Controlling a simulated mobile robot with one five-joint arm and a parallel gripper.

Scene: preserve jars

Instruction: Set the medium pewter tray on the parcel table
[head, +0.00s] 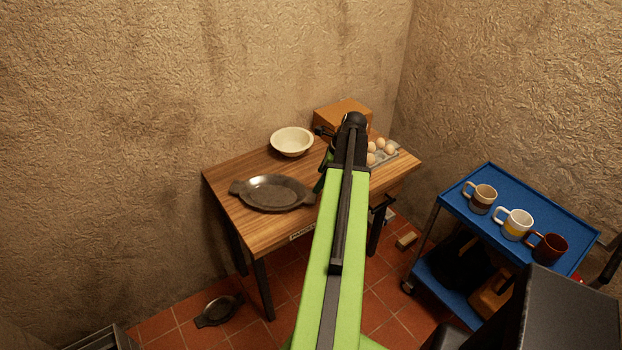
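An oval pewter tray (272,192) with two lug handles lies flat on the wooden table (232,171), at its front left. A smaller-looking oval pewter tray (218,310) with handles lies on the tiled floor, left of the table's front leg. I cannot tell from size alone which is the medium one. The table has a small label (303,235) on its front edge, too small to read fully. My green arm reaches over the table.
A cream bowl (292,141), a brown box (343,115) and a carton of eggs (398,156) stand along the table's back and right. A blue cart (470,206) with three mugs is at right. A small block (406,240) lies on the floor. Walls close the back.

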